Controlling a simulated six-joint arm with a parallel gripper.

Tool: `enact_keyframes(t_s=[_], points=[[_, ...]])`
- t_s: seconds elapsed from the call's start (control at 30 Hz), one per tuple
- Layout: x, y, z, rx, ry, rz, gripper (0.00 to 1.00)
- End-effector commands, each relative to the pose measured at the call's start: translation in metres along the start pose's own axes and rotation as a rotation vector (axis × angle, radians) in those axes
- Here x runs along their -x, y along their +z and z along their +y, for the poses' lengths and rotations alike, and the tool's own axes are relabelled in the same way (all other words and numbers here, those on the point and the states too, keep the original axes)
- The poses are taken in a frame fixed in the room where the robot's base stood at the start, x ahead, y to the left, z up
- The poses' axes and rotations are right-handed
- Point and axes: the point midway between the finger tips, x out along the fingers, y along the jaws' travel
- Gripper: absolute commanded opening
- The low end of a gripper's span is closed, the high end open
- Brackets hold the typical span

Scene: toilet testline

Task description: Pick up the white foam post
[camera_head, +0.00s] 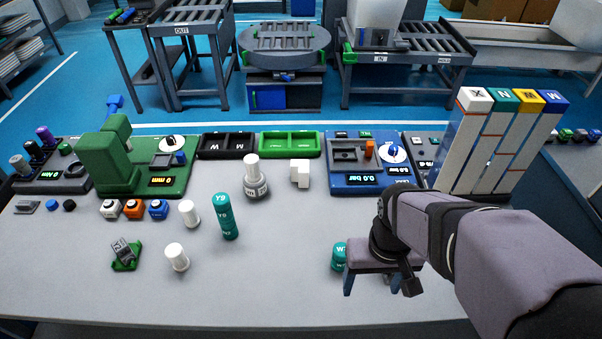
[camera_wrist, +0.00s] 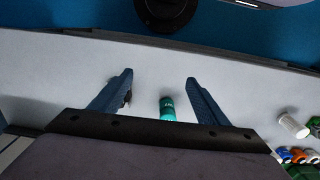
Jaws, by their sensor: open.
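Two short white cylinders stand on the left half of the table, one farther back (camera_head: 189,213) and one nearer the front (camera_head: 177,257). A taller white post (camera_head: 252,167) stands on a ring-shaped grey-white base at the back middle. Which of these is the foam post I cannot tell from looks alone. My gripper (camera_head: 379,284) is open and empty over the right front of the table, well right of all three. In the wrist view its fingers (camera_wrist: 159,77) are spread, with a teal cylinder (camera_wrist: 168,108) showing between them. One white cylinder (camera_wrist: 293,125) shows at the right edge there.
A tall teal stack (camera_head: 226,217) stands right of the white cylinders. A stepped white block (camera_head: 300,173) is at the back. The teal cylinder (camera_head: 338,254) stands by my gripper. Colored columns (camera_head: 490,145) rise at the right. A green fixture (camera_head: 125,262) is at left front; the middle front is clear.

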Motion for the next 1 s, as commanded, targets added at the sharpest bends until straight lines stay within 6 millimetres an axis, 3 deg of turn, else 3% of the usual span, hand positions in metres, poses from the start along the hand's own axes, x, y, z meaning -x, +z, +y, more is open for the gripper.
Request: enact_keyframes(t_s=[0.13, 0.2, 0.37, 0.67, 0.8, 1.0], points=[[0.029, -0.002, 0.0, 0.0, 0.0, 0.009, 0.69], [0.01, -0.019, -0.01, -0.065, -0.027, 0.054, 0.69], [-0.004, -0.06, -0.031, -0.226, -0.101, 0.168, 0.69], [-0.023, -0.174, -0.091, -0.728, -0.425, 0.434, 0.69], [-0.018, -0.229, -0.118, -1.017, -0.665, 0.52, 0.69], [-0.003, -0.291, -0.145, -1.419, -1.065, 0.551, 0.69]])
